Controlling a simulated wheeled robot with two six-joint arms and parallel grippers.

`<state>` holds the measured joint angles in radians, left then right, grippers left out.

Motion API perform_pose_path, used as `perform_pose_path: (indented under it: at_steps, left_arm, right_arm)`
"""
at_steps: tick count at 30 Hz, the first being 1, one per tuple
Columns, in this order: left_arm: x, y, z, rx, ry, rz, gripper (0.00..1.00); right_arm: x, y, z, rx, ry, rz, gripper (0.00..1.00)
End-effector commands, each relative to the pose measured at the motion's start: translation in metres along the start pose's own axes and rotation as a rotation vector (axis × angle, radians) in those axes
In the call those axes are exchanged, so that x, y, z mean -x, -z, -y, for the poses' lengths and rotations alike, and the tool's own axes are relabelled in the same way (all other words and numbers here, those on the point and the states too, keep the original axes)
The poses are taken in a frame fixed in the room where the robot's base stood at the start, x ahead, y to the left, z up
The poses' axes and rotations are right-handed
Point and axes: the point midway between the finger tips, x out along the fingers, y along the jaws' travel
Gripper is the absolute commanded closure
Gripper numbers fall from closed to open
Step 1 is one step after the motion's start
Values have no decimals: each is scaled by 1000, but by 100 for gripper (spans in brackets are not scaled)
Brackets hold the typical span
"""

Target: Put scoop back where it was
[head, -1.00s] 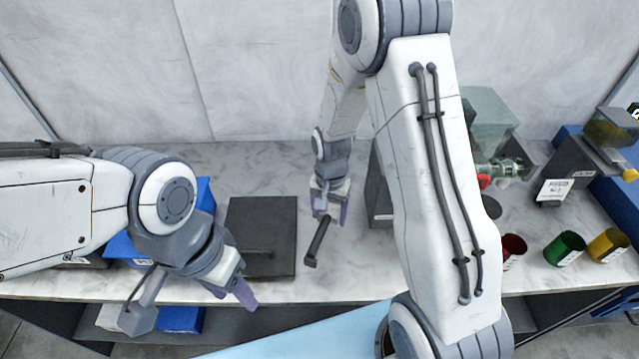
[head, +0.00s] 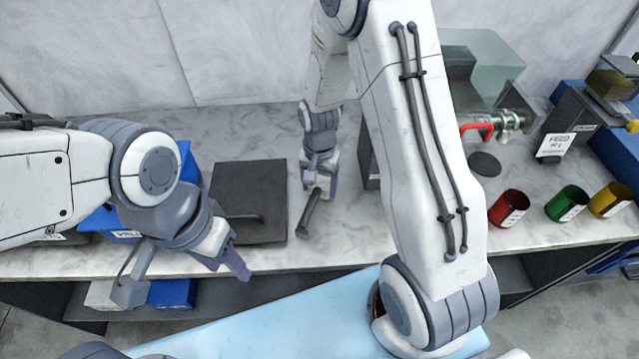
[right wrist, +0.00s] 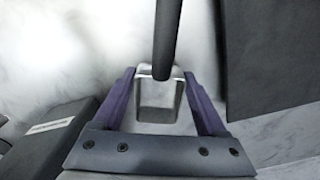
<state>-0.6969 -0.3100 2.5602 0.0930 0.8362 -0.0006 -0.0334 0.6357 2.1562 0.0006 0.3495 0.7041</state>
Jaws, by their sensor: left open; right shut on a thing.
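The scoop (head: 309,213) has a dark handle and a metal bowl (right wrist: 157,98). My right gripper (head: 319,185) is shut on it. In the right wrist view the bowl sits between the purple fingers (right wrist: 160,105), and the handle runs up out of the picture. In the head view the handle slants down and left from the gripper, above the counter, right of a dark slab. I cannot tell whether it touches the counter. My left gripper (head: 228,263) is open and empty at the counter's front edge, in front of the slab.
The dark slab (head: 252,180) lies on the marble counter (head: 268,257) with a dark rod-like part on it. A blue bin (head: 97,218) is left. Red (head: 508,207), green (head: 567,203) and yellow (head: 610,199) cups stand right. My right arm hides the counter's middle.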

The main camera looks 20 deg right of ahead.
Motion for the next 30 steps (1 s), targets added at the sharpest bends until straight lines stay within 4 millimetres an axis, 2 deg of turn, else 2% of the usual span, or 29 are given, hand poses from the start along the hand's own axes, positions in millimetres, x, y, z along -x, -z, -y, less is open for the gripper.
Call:
perform_pose_path:
  at_steps: [13, 30]
  left_arm:
    - [-1, 0, 0, 0, 0, 0, 50]
    - [-9, 0, 1, 0, 0, 0, 50]
  right_arm:
    - [-2, 0, 0, 1, 0, 0, 96]
    - [-13, 0, 0, 0, 0, 0, 96]
